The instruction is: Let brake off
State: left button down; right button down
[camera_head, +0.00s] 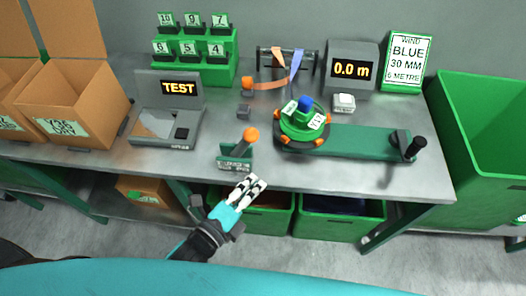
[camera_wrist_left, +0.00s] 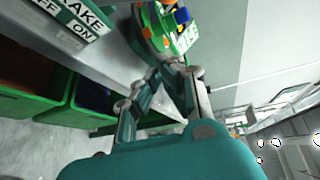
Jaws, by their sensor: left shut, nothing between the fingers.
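The brake (camera_head: 235,163) is a small dark green block with a lettered front plate at the table's front edge. Its lever, topped by an orange ball (camera_head: 252,134), leans to the right. In the left wrist view, the brake's plate (camera_wrist_left: 80,16) shows at the top left, with "OFF" and "ON" partly readable; the knob is out of that view. My left gripper (camera_head: 256,183) is shut and empty, in front of and below the brake, apart from it. Its fingers also show in the left wrist view (camera_wrist_left: 165,76). My right gripper is not in view.
A green winder (camera_head: 345,141) with orange knobs and a black crank handle (camera_head: 416,147) stands right of the brake. A TEST device (camera_head: 166,107) stands left. Green bins (camera_head: 340,227) sit under the table (camera_head: 205,165). A large green bin (camera_head: 485,130) stands at right.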

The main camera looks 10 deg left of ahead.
aim_at(245, 143)
pick_arm(q)
notch_tip(245, 143, up, 2)
jog(key=shift+s+d+r+m, duration=0.1)
jog(key=shift+s+d+m, duration=0.05)
jog(key=shift+m, duration=0.25)
jog(key=r+p+x, duration=0.1)
jog(key=p+x, duration=0.1)
jog(key=x, duration=0.8)
jog(key=a, duration=0.2)
jog(key=a+p, duration=0.1)
jog(key=shift+w+a+r, duration=0.1)
jog(key=shift+w+a, duration=0.25)
jog(key=shift+a+r+n+t+h, duration=0.2)
jog(key=shift+a+n+t+h, duration=0.05)
jog(key=shift+n+t+h, duration=0.05)
